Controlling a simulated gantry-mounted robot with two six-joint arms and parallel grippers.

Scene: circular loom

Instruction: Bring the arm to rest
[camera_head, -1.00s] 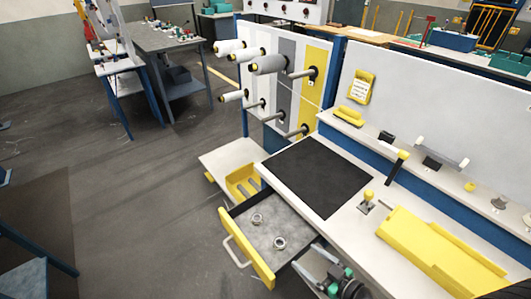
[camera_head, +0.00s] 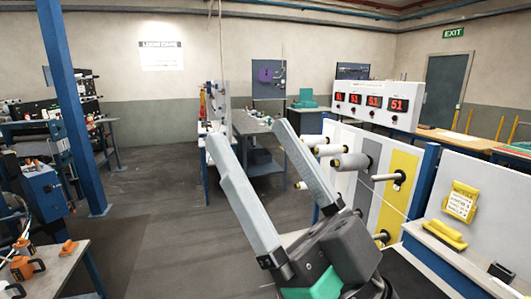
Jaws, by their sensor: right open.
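My right gripper (camera_head: 255,170) is large in the middle of the head view, raised in front of the camera with its two long grey fingers pointing up and away. The fingers are spread wide apart, and nothing shows between them but the room behind. The black wrist with a green part is at the bottom of the picture. The gripper hides part of the floor and the left end of the spool panel. My left gripper is not in view.
A panel with white spools on pegs (camera_head: 349,162) stands right of the gripper. A white bench board with a yellow card holder (camera_head: 461,202) is at the far right. Benches with machines (camera_head: 40,165) and a blue post (camera_head: 72,110) are at left. Open grey floor (camera_head: 165,225) lies between.

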